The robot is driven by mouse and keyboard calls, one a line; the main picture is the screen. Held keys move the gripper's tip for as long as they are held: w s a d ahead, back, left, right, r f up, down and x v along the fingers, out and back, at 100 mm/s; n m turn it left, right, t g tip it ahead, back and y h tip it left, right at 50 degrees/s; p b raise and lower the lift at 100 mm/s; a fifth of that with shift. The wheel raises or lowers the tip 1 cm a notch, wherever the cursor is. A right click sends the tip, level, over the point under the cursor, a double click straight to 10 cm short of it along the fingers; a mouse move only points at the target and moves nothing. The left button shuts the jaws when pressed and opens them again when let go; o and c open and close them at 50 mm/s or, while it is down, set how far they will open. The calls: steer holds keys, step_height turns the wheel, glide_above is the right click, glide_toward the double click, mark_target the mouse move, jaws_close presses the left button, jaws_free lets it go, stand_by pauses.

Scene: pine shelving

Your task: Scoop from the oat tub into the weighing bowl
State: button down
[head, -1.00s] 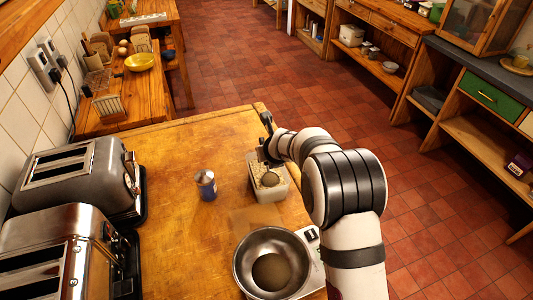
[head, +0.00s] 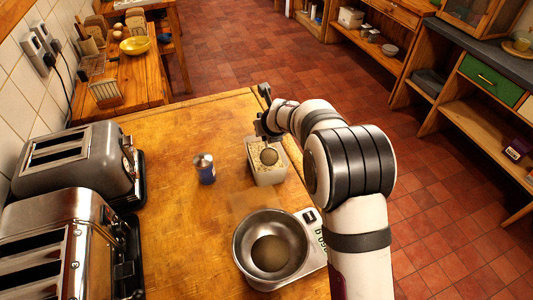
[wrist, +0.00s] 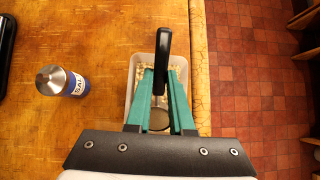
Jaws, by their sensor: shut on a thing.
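The oat tub (head: 268,178) is a pale, open, box-shaped container holding light flakes, near the right edge of the table. My gripper (wrist: 159,74) is shut on the black handle of a scoop (wrist: 162,48). The scoop's round head (head: 270,156) is at the tub's opening, among or just over the oats; how deep it sits and whether it holds oats, I cannot tell. The tub's rim (wrist: 133,72) shows around the fingers in the wrist view. The weighing bowl (head: 244,245), wide and steel, stands on a white scale (head: 313,243) nearer the camera.
A blue-and-silver can (head: 205,170) stands left of the tub. Two steel toasters (head: 75,165) line the table's left side. A flat tan patch (head: 255,203) lies between tub and bowl. The table's right edge is close beside the tub, with tiled floor beyond.

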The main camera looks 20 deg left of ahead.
steer(key=shift+r, duration=2.75)
